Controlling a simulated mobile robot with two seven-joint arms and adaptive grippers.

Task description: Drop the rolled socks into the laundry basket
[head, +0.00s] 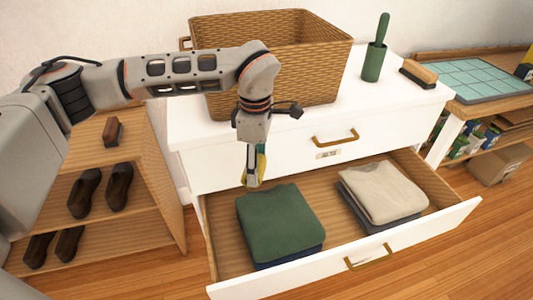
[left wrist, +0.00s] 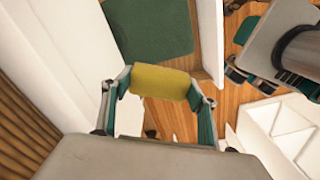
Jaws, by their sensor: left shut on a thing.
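The rolled socks are a mustard-yellow roll (left wrist: 160,82) held between the two fingers of my left gripper (head: 254,180). In the head view only a yellow edge of the socks (head: 261,162) shows beside the fingers. The gripper points down in front of the white dresser, over the back left of the open drawer. The laundry basket (head: 315,85), brown and woven, stands upright on the dresser top, behind and above the gripper. My left forearm and wrist hide part of its front and left side.
The open drawer (head: 285,278) holds a green folded stack (head: 280,222) and a beige one (head: 383,192). A green brush holder (head: 375,62) and a wooden brush (head: 419,73) stand right of the basket. A shoe shelf (head: 150,195) is at left.

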